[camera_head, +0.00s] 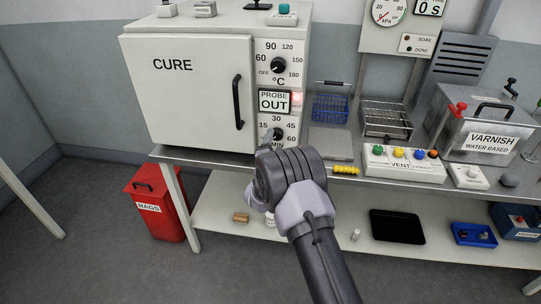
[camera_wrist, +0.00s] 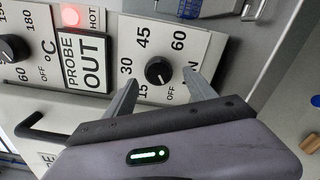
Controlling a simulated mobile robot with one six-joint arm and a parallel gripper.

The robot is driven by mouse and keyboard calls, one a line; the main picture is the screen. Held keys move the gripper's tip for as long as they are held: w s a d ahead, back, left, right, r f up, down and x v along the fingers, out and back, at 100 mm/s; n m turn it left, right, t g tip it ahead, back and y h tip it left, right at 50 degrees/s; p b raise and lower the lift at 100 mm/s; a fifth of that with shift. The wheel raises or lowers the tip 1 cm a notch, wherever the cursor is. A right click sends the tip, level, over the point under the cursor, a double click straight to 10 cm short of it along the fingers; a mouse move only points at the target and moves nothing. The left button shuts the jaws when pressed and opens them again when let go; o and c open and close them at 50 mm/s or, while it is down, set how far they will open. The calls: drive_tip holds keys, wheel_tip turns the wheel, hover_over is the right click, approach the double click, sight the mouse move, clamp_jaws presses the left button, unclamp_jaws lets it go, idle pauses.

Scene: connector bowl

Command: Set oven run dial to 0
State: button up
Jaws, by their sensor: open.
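The oven run dial (camera_wrist: 158,71) is a round black knob on the white panel, ringed by 15, 30, 45, 60, OFF and MIN. It also shows in the head view (camera_head: 277,134), low on the panel of the CURE oven (camera_head: 185,85). A small pale mark shows on the knob, but I cannot tell its exact setting. My gripper (camera_wrist: 163,80) is open, with one finger on each side of the dial in the wrist view. I see no clear contact. In the head view my gripper and wrist hide the panel's lower edge.
Above the run dial are the PROBE OUT sign (camera_head: 274,101), a lit red HOT lamp (camera_head: 297,99) and the temperature dial (camera_head: 278,65). The oven door handle (camera_head: 238,102) sticks out left. A blue rack (camera_head: 331,108) and VENT button box (camera_head: 404,165) stand right on the bench.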

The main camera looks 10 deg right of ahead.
drive_tip(key=p+v, duration=0.2)
drive_tip(key=v, duration=1.3)
drive_tip(key=shift+r, duration=0.15)
wheel_tip(320, 180, up, 9)
drive_tip(key=w+d+m+g+y, duration=0.1)
drive_tip(key=d+m+g+y, duration=0.1)
drive_tip(key=m, duration=0.6)
drive_tip(key=s+r+m+g+y, duration=0.3)
drive_tip(key=s+r+m, duration=0.3)
drive_tip(key=s+r, duration=0.25)
drive_tip(key=s+r+m+g+y, duration=0.2)
drive_tip(key=s+m+g, duration=0.4)
drive_tip(key=s, duration=2.3)
drive_tip(key=m, duration=0.3)
drive_tip(key=shift+s+y, duration=0.3)
drive_tip(key=shift+s, duration=0.1)
drive_tip(key=shift+a+r, duration=0.1)
drive_tip(key=shift+r, duration=0.05)
